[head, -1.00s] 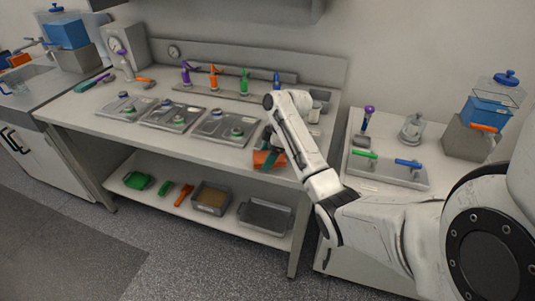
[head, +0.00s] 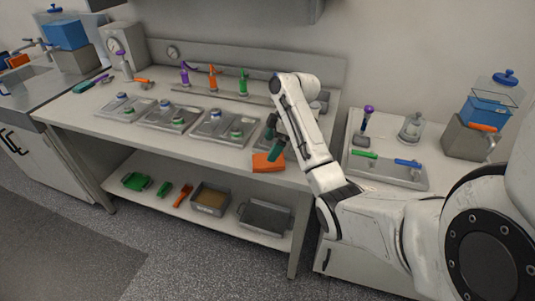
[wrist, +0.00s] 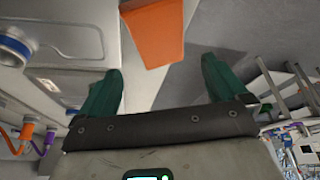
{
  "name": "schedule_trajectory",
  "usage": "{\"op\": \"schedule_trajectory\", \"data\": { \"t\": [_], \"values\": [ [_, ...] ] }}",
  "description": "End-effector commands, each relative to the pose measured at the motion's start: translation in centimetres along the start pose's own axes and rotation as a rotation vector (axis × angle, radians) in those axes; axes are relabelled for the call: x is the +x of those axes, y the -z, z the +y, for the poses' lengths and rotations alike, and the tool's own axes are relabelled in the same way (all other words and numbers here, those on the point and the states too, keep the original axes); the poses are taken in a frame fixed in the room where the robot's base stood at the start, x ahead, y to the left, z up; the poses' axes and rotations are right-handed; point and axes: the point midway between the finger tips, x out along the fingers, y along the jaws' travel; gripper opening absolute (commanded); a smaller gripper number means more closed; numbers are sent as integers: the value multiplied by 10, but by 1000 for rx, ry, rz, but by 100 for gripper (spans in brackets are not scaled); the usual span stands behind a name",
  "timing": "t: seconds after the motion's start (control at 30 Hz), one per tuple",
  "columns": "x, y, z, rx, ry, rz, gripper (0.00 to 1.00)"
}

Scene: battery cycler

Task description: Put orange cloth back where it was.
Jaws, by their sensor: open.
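The orange cloth (head: 267,163) lies as a flat folded block at the front edge of the long bench's right end. In the wrist view the orange cloth (wrist: 155,35) shows beyond the fingertips, roughly in line with the gap between them. My gripper (head: 273,143) is just above and behind the cloth. Its two dark green fingers stand wide apart in the wrist view (wrist: 160,82), with nothing between them. The fingers look clear of the cloth. My arm hides the part of the bench behind the gripper.
Several grey trays with round cells (head: 222,127) lie left of the cloth. Purple, orange and green handled tools (head: 213,76) stand along the back. A lower shelf holds grey bins (head: 265,215) and tools. A side bench carries a tray with green and blue handles (head: 385,172).

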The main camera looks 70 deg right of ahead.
Motion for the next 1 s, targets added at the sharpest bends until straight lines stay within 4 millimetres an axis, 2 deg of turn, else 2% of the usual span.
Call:
{"op": "schedule_trajectory", "data": {
  "t": [0.13, 0.3, 0.5, 0.67, 0.77, 0.87, 0.97, 1.0],
  "values": [
    [-38, 1, 1, 2, -4, -1, 99],
    [-62, 1, 0, 2, -1, -1, 99],
    [-73, 0, 0, 1, 0, 0, 99],
    [-74, 0, 0, 1, 0, 0, 99],
    [-68, 4, -4, 3, 4, 2, 99],
    [-42, 23, -22, 21, 19, 5, 99],
    [0, 53, -61, 65, 44, 5, 99],
    [19, 64, -81, 92, 52, 2, 99]
  ]
}}
